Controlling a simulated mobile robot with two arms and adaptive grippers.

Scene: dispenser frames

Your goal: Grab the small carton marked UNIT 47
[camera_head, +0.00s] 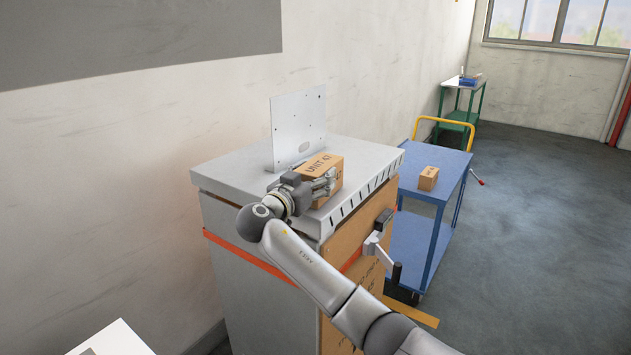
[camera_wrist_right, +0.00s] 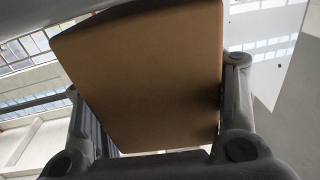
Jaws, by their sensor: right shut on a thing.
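The small carton marked UNIT 47 (camera_head: 321,167) is a brown box on top of the grey cabinet (camera_head: 232,165), in front of an upright metal plate. My right gripper (camera_head: 318,186) is shut on the carton, with its fingers along the carton's sides. In the right wrist view the carton (camera_wrist_right: 145,75) fills the middle between the two fingers (camera_wrist_right: 160,110). I cannot tell whether the carton touches the cabinet top. My left gripper is not in view.
The metal plate (camera_head: 298,125) stands close behind the carton. A blue cart (camera_head: 436,186) with another small carton (camera_head: 428,178) stands right of the cabinet. A green table (camera_head: 463,84) stands far back. Open floor lies to the right.

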